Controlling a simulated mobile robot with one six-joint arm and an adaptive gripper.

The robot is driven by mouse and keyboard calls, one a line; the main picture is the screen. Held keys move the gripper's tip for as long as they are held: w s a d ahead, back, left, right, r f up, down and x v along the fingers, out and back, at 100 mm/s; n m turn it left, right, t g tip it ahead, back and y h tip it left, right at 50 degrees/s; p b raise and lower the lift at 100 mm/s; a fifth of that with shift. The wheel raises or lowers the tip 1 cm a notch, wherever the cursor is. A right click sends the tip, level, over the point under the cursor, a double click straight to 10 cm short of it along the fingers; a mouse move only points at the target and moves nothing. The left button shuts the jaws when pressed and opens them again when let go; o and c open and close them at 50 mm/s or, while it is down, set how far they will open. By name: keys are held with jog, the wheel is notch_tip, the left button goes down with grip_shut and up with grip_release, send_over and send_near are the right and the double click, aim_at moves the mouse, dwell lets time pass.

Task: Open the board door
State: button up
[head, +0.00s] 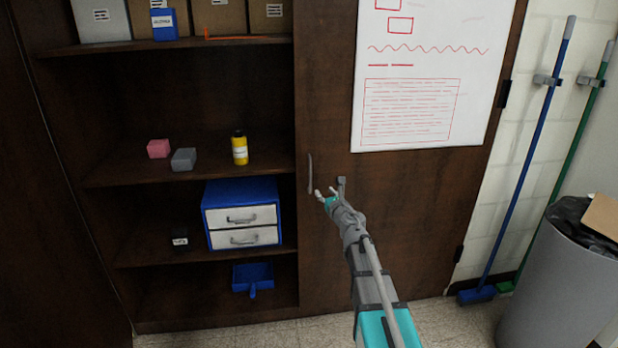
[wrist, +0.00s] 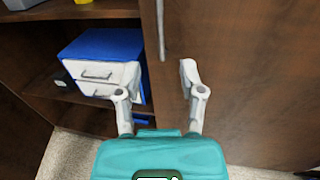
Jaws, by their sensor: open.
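The board door (head: 410,220) is a dark brown wooden panel with a white sheet (head: 420,75) on its upper part. It looks shut against the shelf unit. Its handle (head: 310,173) is a slim grey vertical bar near the left edge, and it also shows in the wrist view (wrist: 160,30). My gripper (head: 327,193) is open and empty, close to the handle's lower end. In the wrist view my fingers (wrist: 158,78) are spread apart, and the handle stands beyond them, between their tips in the picture. I cannot tell whether a finger touches the door.
Open shelves left of the door hold a blue drawer box (head: 240,192), a yellow bottle (head: 239,148), a pink block (head: 158,149) and a grey block (head: 184,159). A blue broom (head: 525,165) and a grey bin (head: 560,285) stand right of the door. Floor shows in front.

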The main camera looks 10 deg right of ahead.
aim_at(310, 175)
jog(key=shift+w, duration=0.15)
jog(key=w+a, duration=0.1)
jog(key=w, duration=0.8)
jog(key=w+a, duration=0.1)
jog(key=w, duration=0.3)
jog(key=shift+w+a, duration=0.15)
jog(key=shift+a, duration=0.2)
jog(key=shift+c, duration=0.3)
grip_shut()
